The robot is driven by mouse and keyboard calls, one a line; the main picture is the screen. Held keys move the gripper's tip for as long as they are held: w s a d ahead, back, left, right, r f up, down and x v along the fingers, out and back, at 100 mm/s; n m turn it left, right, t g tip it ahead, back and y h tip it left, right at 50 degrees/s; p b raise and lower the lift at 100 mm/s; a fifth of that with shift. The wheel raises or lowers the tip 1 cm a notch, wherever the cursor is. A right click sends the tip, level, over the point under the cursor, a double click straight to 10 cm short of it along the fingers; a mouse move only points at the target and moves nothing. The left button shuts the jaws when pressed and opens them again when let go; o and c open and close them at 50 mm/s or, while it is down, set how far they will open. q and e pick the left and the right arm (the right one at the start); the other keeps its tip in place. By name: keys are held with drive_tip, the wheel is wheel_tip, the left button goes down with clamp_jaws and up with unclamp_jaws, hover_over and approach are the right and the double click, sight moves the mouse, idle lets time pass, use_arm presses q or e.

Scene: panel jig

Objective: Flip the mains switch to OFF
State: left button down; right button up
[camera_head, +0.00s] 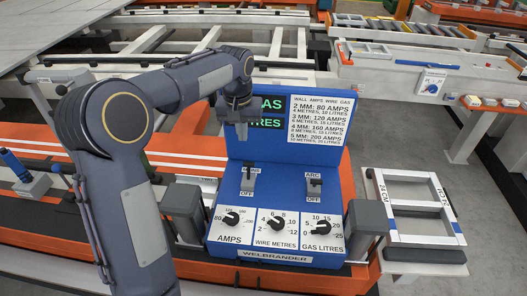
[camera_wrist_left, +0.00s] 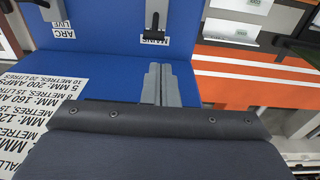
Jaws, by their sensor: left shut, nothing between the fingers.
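The mains switch (camera_head: 248,182) is a dark lever on the left of the blue sloping panel (camera_head: 285,200). Its handle leans up over its upper label, away from the OFF label below it. In the left wrist view the mains lever (camera_wrist_left: 155,18) shows at the top, its handle by the upside-down MAINS label. My left gripper (camera_head: 241,136) is shut and empty, above and behind the switch, in front of the upright display board. Its closed fingers (camera_wrist_left: 162,85) point toward the switch in the left wrist view, apart from it. My right gripper is not in view.
The ARC switch (camera_head: 314,184) sits to the right, its handle leaning toward OFF. Three dials, including AMPS (camera_head: 232,219), line the panel's lower part. The display board (camera_head: 318,118) rises behind. A white frame (camera_head: 417,208) lies to the right.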

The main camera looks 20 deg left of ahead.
use_arm(q)
drive_tip(key=shift+w+d+f, duration=0.15)
drive_tip(key=shift+w, duration=0.25)
drive_tip(key=shift+w+d+f, duration=0.1)
drive_tip(key=shift+w+d, duration=0.05)
drive_tip(key=shift+w, duration=0.2)
drive_tip(key=shift+f, duration=0.1)
drive_tip(key=p, duration=0.1)
approach(249, 174)
drive_tip(key=w+f, duration=0.1)
drive_tip(key=f, duration=0.1)
drive_tip(key=w+a+f, duration=0.1)
drive_tip(key=w, duration=0.1)
drive_tip(key=w+f, duration=0.1)
drive_tip(key=f, duration=0.1)
drive_tip(key=shift+w+a+f, duration=0.2)
drive_tip(key=shift+a+f, duration=0.05)
drive_tip(key=shift+f, duration=0.1)
